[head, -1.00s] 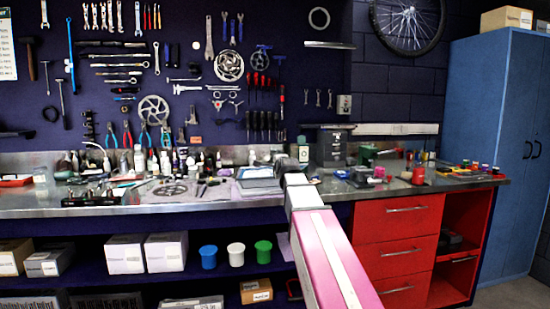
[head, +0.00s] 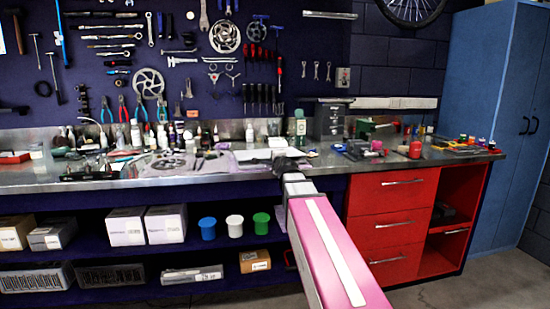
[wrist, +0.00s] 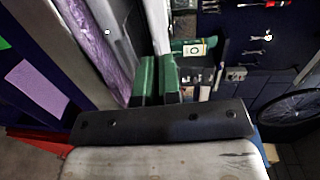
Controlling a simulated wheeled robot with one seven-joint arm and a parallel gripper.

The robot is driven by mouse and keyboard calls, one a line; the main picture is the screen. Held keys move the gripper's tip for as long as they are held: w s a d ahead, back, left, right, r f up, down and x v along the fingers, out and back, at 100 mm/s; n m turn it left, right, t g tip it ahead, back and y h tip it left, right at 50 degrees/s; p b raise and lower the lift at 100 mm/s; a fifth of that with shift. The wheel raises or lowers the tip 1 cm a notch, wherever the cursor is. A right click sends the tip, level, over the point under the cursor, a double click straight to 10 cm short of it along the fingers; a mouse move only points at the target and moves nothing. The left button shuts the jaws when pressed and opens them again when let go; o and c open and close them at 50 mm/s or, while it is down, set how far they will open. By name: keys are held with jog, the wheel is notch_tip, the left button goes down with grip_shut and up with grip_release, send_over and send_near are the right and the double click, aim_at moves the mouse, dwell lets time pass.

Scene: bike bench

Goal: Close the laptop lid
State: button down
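The laptop (head: 252,155) appears as a pale, flat shape at the middle of the bench, partly hidden by my arm and gripper. In the wrist view, a dark grey panel (wrist: 112,32) beside a pale upright strip (wrist: 158,24) looks like parts of it. The lid's exact angle is unclear. My gripper (head: 290,165) is over the bench at the laptop's right side. Its green fingertips (wrist: 158,78) are close together, with only a narrow gap and nothing seen held. They are near the pale strip; contact cannot be told.
The metal bench top (head: 90,182) is crowded with bottles and tools on the left. A dark box (head: 332,119), a green bottle (head: 300,127) and a red can (head: 415,150) stand to the right. Red drawers (head: 392,225) are below. A lilac mat (wrist: 92,42) edges the laptop area.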

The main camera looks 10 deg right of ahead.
jog(key=shift+w, duration=0.1)
jog(key=c, duration=1.3)
grip_release()
jog(key=s, duration=0.7)
jog(key=s+r, duration=0.1)
jog(key=s, duration=0.2)
jog(key=shift+s+d, duration=0.35)
jog(key=shift+s, duration=0.05)
